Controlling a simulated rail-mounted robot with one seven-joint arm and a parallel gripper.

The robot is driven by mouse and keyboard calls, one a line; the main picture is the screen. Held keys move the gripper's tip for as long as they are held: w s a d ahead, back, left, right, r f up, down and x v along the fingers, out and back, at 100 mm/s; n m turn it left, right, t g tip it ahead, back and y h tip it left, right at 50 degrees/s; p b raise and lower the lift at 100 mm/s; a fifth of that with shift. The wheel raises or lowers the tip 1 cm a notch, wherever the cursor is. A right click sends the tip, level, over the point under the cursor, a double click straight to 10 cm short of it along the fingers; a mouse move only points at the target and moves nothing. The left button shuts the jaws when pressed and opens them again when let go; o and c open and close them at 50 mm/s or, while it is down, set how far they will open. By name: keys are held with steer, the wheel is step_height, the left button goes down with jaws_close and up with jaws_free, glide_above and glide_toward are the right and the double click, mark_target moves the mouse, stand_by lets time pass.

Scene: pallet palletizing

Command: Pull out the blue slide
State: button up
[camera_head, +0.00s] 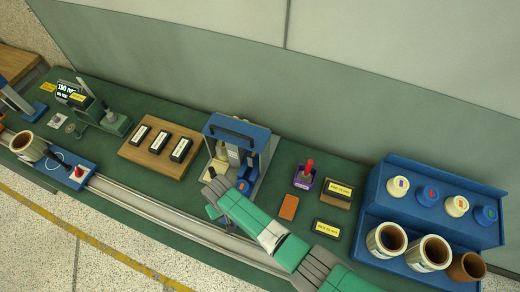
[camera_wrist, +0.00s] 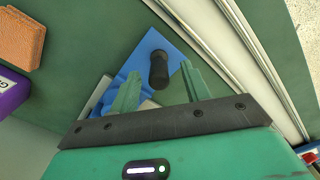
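In the wrist view the blue slide (camera_wrist: 138,58) is a flat blue plate with an upright black knob (camera_wrist: 158,72) on it. My gripper (camera_wrist: 161,76) is open, with one green finger on each side of the knob. A gap shows between the knob and the fingers, so they do not appear closed on it. In the head view the blue-framed station (camera_head: 236,130) stands mid-bench, and my green arm reaches to its front. My arm hides the slide and most of the gripper there.
A pale rail (camera_head: 150,212) runs along the bench front. An orange block (camera_head: 288,207) and a purple holder (camera_head: 304,178) lie right of the station. A wooden board (camera_head: 135,154) with black boxes is at left. A blue rack (camera_head: 385,187) with cups stands at right.

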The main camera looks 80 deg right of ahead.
step_height(320, 180, up, 7)
steer(key=p, duration=0.7)
steer(key=shift+r, duration=0.1)
stand_by(0.5)
